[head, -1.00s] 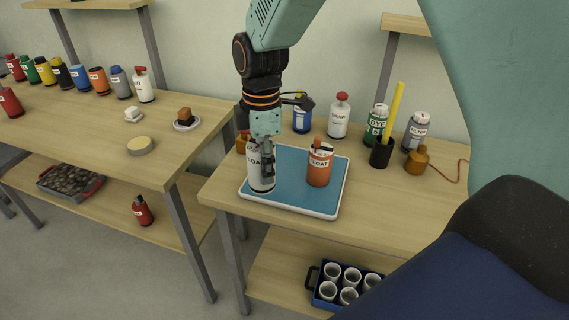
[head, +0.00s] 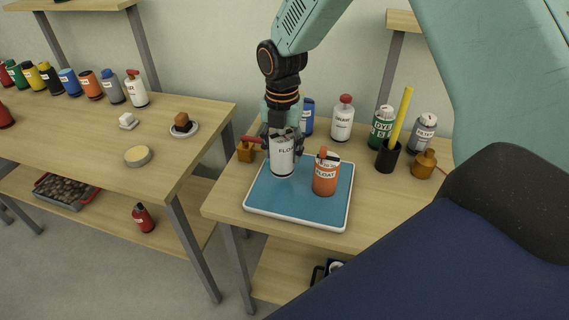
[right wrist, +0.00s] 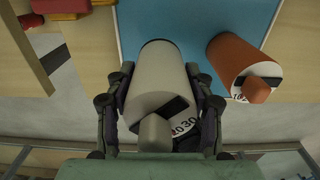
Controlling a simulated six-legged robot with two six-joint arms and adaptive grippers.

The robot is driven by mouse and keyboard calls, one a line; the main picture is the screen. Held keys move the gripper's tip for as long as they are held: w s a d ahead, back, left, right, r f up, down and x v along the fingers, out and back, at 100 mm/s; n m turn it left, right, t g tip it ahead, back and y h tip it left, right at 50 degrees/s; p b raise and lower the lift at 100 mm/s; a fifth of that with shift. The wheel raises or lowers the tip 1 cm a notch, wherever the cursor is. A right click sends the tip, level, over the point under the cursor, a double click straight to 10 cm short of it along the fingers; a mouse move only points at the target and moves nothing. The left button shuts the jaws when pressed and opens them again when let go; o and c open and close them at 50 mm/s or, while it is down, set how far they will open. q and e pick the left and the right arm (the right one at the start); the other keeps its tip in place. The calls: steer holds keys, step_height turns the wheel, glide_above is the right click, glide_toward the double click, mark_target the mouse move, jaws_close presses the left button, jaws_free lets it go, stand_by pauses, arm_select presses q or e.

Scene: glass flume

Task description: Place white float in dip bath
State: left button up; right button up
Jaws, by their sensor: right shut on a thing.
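In the right wrist view the white float (right wrist: 157,75) sits between both fingers. An orange float (head: 325,180) stands on the tray to its right, apart from it. No vessel is clearly marked as the dip bath. My left gripper is out of view.
A white red-topped bottle (head: 342,120), a green can (head: 381,128), a black cup (head: 387,157) with a yellow stick and a grey can (head: 422,132) stand behind. The tray's front is clear.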

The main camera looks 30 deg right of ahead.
mark_target(280, 163)
steer(key=shift+w+a+f, duration=0.2)
steer(key=shift+a+f, duration=0.1)
steer(key=shift+a, duration=0.05)
steer(key=shift+w+f, duration=0.15)
steer(key=shift+f, duration=0.25)
steer(key=f, duration=0.1)
steer(key=d+f, duration=0.1)
steer(key=f, duration=0.1)
steer(key=shift+s+d, duration=0.15)
steer(key=shift+s, duration=0.25)
steer(key=shift+w+a, duration=0.25)
steer(key=shift+a, duration=0.25)
steer(key=shift+w+a+f, duration=0.1)
steer(key=shift+f, duration=0.05)
steer(key=o, duration=1.3)
steer(key=shift+s+d, duration=0.3)
steer(key=shift+d, duration=0.2)
steer(key=shift+c, duration=0.2)
steer(key=shift+w+a, duration=0.25)
steer(key=shift+a, duration=0.15)
steer(key=r, duration=1.1)
steer(key=shift+d+r+p, duration=0.2)
steer(key=shift+p, duration=0.1)
steer(key=shift+s+d+r, duration=0.1)
steer(key=shift+r, duration=0.35)
